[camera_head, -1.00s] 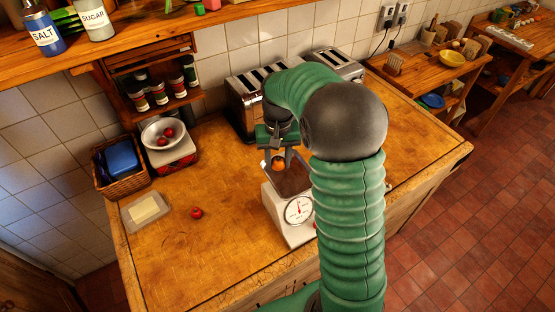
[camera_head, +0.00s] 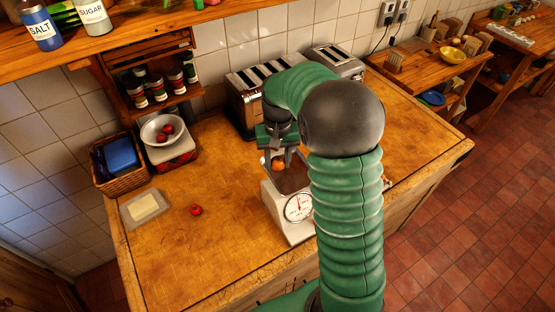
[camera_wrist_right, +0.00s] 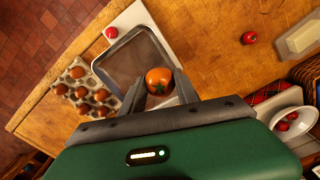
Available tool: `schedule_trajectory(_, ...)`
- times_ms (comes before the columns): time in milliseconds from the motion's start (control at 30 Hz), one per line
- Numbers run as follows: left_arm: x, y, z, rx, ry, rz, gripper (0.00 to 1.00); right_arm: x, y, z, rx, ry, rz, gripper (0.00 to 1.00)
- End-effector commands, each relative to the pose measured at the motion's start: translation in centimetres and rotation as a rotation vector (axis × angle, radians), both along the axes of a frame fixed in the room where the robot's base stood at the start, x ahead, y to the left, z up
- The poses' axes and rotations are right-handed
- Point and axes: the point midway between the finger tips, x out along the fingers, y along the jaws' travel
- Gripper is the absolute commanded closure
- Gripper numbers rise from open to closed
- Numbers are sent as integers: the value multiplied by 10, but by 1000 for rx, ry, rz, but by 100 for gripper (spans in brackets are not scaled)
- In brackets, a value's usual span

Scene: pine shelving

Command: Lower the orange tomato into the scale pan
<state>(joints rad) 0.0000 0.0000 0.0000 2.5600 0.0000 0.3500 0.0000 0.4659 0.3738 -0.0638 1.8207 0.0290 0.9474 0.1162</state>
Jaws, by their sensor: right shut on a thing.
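The orange tomato (camera_wrist_right: 159,80) is between the two fingertips of my right gripper (camera_wrist_right: 161,88), which is shut on it. In the head view the orange tomato (camera_head: 279,163) shows at the scale's pan (camera_head: 293,178), below the right wrist. In the right wrist view the tomato overlaps the near edge of the square metal pan (camera_wrist_right: 132,58). I cannot tell whether it touches the pan. The white scale (camera_head: 283,213) has a round dial facing the front of the counter. My right arm hides part of the scale's right side. My left gripper is not in view.
A red tomato (camera_head: 196,210) lies on the counter, left of the scale. A butter dish (camera_head: 146,208), a basket (camera_head: 119,165) and a bowl of red tomatoes (camera_head: 162,131) stand further left. A toaster (camera_head: 255,98) is behind. An egg tray (camera_wrist_right: 86,92) sits beside the scale.

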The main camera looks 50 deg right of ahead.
Motion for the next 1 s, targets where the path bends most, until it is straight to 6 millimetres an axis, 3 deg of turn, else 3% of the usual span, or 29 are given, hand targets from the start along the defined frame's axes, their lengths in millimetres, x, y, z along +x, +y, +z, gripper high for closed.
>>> schedule_trajectory(1000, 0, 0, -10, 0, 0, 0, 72, 0, 0, -16, 0, 0, 0, 74)
